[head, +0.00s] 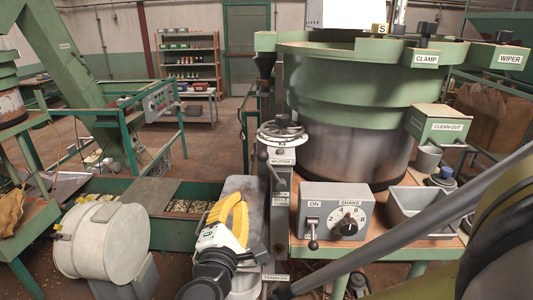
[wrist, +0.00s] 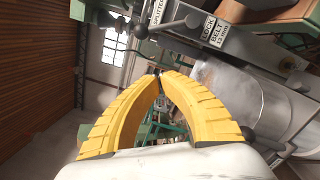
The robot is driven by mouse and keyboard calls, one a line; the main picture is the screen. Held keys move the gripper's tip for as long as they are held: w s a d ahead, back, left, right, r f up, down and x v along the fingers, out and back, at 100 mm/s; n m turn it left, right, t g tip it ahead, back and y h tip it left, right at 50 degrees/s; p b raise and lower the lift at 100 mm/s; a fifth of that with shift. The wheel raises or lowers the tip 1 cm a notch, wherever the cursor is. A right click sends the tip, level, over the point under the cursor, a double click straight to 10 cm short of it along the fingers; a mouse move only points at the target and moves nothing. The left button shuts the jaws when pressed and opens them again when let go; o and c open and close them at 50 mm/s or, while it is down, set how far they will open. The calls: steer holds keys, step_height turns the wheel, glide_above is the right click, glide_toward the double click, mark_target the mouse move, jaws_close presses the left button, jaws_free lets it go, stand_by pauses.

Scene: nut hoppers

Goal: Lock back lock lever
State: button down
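The splitter column (head: 281,205) stands right of my gripper, with a handwheel on top and a small plate reading LOCK and BELT. A dark lever with a ball knob (head: 262,154) sticks out from its upper left, tilted. In the wrist view a ball-knobbed lever (wrist: 193,19) shows beside the lock plate (wrist: 214,32); I cannot tell for sure which lever is the back lock lever. My gripper (head: 241,197) has yellow fingers, bowed with tips together, and holds nothing visible. In the wrist view the gripper (wrist: 159,73) is apart from the lever, below and left of it.
The control box (head: 335,211) with an ON lever and SHAKE dial stands right of the column. The big green hopper (head: 365,85) rises behind it. A white drum (head: 103,241) is at the left, before a green trough (head: 175,230) of nuts. A grey bin (head: 415,212) stands at right.

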mark_target(271, 159)
steer(key=w+d+r, duration=0.2)
steer(key=w+d, duration=0.2)
steer(key=w, duration=0.6)
steer(key=shift+w+p, duration=0.15)
steer(key=shift+p, duration=0.3)
steer(key=shift+d+r, duration=0.15)
steer(key=d+r+m, duration=0.1)
steer(key=m, duration=0.1)
steer(key=d+r+m, duration=0.1)
steer(key=d+m, duration=0.1)
steer(key=m, duration=0.1)
steer(key=d+m, duration=0.1)
steer(key=m, duration=0.2)
steer(key=shift+d+r, duration=0.3)
steer(key=shift+d, duration=0.05)
steer(key=d+m, duration=0.2)
steer(key=shift+s+m, duration=0.2)
steer(key=shift+m, duration=0.2)
steer(key=shift+d, duration=0.3)
